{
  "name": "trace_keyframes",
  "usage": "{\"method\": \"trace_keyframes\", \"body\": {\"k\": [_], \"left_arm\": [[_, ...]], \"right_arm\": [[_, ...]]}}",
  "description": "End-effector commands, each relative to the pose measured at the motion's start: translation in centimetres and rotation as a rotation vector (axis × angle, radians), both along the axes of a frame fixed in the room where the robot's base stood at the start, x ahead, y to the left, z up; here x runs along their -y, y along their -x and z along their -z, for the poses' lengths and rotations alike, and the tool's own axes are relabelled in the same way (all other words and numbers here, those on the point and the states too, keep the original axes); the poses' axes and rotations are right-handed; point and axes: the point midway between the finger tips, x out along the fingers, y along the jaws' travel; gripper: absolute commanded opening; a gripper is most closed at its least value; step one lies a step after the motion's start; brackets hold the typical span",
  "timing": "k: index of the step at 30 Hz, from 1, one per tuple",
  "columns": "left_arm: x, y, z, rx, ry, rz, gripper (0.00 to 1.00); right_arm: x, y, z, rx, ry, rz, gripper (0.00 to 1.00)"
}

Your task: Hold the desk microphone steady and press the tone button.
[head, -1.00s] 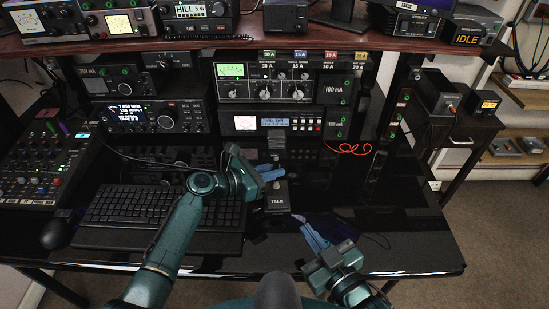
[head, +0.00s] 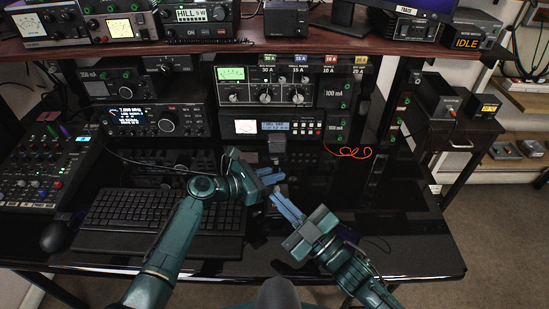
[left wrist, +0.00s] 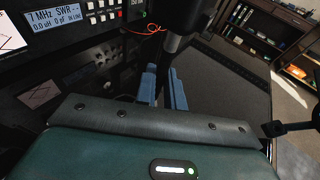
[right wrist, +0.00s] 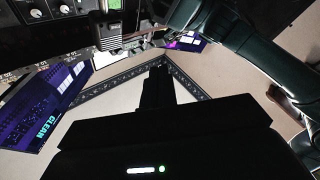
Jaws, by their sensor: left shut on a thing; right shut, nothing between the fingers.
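The desk microphone's dark head (head: 277,147) shows above my left gripper in the head view. My left gripper (head: 273,178) is shut on the microphone's stem, just below the head. A dark upright post, apparently part of the microphone, rises beyond the blue fingers (left wrist: 165,88) in the left wrist view. My right gripper (head: 278,200) is shut and empty, with its fingertips just in front of and below the left one, over the microphone's base. The base and its buttons are mostly hidden behind my right gripper. I cannot tell whether the right fingertips touch it.
A keyboard (head: 160,209) lies left of the microphone, with a mixer (head: 45,165) farther left. A tuner with a small display (head: 275,127) and other radio units stand behind. A red cable (head: 350,152) lies at the back right.

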Motion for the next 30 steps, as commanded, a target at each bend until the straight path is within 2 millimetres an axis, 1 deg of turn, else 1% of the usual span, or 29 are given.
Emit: {"method": "trace_keyframes", "body": {"k": [9,15,21,30], "left_arm": [[0.0,0.1,0.1,-0.002,-0.001,0.001,0.00],[0.0,0.1,0.1,-0.002,-0.001,0.001,0.00],[0.0,0.1,0.1,-0.002,-0.001,0.001,0.00],[0.0,0.1,0.1,-0.003,-0.002,0.001,0.00]], "right_arm": [[-0.3,-4.5,-0.1,0.002,0.000,0.001,0.00],[-0.4,-6.7,-0.1,0.002,0.000,0.001,0.00],[-0.5,-7.7,-0.1,-0.001,-0.001,0.000,0.00],[-0.5,-7.8,0.0,-0.001,-0.002,0.000,0.00]]}}
